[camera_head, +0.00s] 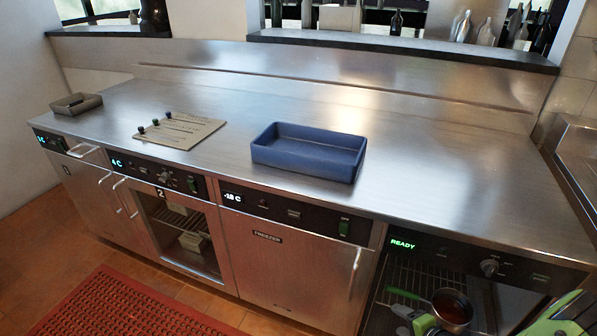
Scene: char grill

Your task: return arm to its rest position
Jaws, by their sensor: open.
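My arm shows in part at the lower right corner, in green and pale grey. My gripper (412,316) is at the bottom edge, low in front of the unit marked READY, and is open. Its lower part is cut off by the frame. I cannot tell whether the gripper touches the pan.
The unit's rack (420,272) shows behind the pan. A blue tray (308,152), a board (178,130) with small dark pieces and a grey tray (76,103) sit on the steel counter (430,175). A red mat (125,305) lies on the floor. The counter's right half is clear.

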